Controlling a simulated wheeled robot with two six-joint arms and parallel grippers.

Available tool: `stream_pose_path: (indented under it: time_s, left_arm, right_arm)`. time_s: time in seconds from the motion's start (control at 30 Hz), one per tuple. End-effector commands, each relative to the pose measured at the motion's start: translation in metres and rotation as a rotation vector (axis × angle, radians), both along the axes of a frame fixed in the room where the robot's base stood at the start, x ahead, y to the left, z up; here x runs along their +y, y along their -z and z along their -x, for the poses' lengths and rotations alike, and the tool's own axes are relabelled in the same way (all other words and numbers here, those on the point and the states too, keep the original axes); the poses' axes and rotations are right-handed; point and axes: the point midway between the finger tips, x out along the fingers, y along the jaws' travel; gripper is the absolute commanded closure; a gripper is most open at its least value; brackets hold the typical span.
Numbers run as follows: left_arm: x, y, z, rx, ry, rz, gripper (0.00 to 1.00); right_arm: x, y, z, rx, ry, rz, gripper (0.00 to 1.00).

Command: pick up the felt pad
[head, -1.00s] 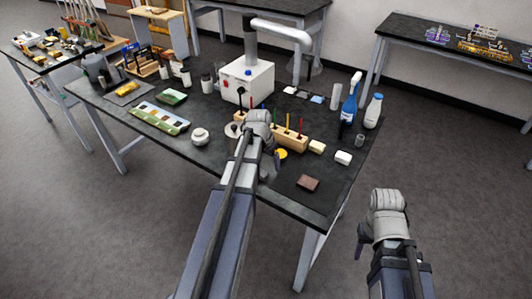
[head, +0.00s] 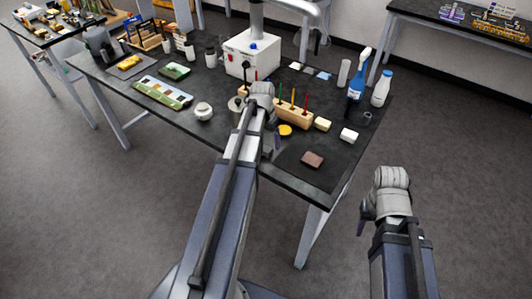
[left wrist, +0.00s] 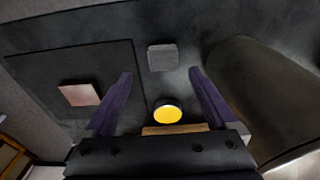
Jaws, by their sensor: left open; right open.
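A grey square pad (left wrist: 163,57), which looks like the felt pad, lies flat on the dark tabletop in the left wrist view. In the head view my left arm mostly or wholly hides its place. My left gripper (left wrist: 160,75) is open and empty above the table, its fingers on either side of the view, with the pad between and just beyond their tips. In the head view my left gripper (head: 268,136) is over the table's near side, partly hidden by its arm. My right gripper (head: 367,214) hangs off the table at the right, open and empty.
A yellow disc (head: 285,130) lies close to the pad, near a wooden holder (head: 294,114) with upright coloured sticks. A brown block (head: 313,160) rests on a dark mat (head: 328,177).

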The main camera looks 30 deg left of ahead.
Motion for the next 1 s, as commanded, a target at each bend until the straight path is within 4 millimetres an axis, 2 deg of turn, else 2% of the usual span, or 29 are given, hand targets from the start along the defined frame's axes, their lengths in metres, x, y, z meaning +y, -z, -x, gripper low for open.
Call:
stream_pose_path:
  time_s: [0.33, 0.67, 1.0]
  left_arm:
    - [0.006, 0.045, 0.001, 0.0, 0.001, 0.0, 0.09]
    - [0.006, 0.048, 0.0, 0.0, 0.0, 0.0, 0.09]
    - [0.006, 0.048, 0.0, 0.0, 0.0, 0.0, 0.45]
  right_arm:
    - [0.0, 0.045, 0.0, 0.0, 0.0, 0.0, 0.5]
    - [0.0, 0.048, 0.0, 0.0, 0.0, 0.0, 0.5]
    - [0.0, 0.048, 0.0, 0.0, 0.0, 0.0, 0.5]
